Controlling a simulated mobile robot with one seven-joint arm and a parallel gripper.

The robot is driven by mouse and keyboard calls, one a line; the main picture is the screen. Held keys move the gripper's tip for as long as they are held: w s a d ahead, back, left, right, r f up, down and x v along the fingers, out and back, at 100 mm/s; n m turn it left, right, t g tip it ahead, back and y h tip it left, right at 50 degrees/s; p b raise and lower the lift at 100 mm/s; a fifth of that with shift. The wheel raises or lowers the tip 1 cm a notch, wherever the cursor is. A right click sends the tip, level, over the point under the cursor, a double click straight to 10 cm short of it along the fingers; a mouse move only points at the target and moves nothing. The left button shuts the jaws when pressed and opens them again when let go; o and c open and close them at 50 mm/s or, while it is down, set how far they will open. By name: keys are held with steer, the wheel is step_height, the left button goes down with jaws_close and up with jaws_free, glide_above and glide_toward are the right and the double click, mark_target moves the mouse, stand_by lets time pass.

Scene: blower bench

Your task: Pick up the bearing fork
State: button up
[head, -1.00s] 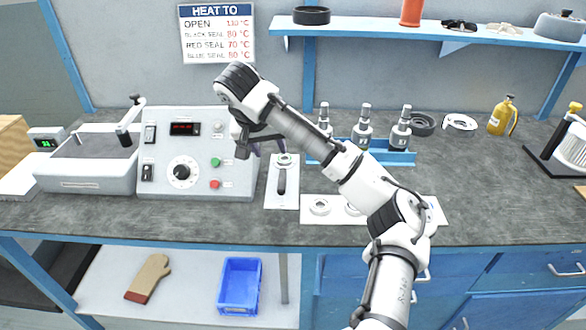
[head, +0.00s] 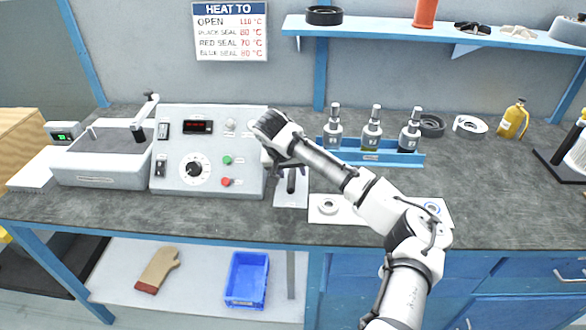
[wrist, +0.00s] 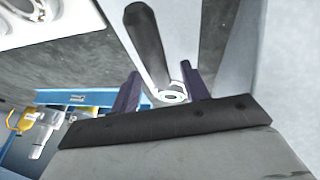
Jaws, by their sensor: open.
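The bearing fork has a dark handle (head: 291,182) and lies on a small white mat (head: 290,201) right of the grey control box. Its upper end is hidden behind my arm in the head view. In the wrist view the dark handle (wrist: 147,40) runs to a pale metal ring end (wrist: 172,97). My gripper (wrist: 160,80) is open, with its two purple fingers on either side of the ring end. I cannot tell whether either finger touches it. In the head view my gripper (head: 275,172) is low over the mat, mostly hidden by my wrist.
The control box (head: 208,160) stands close on the left. A white plate (head: 325,218) with round parts lies to the right under my forearm. The bench front is clear.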

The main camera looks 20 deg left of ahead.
mark_target(291, 171)
jaws_close()
stand_by(0.3)
step_height(291, 171, up, 10)
steer(key=b, duration=0.2)
stand_by(0.4)
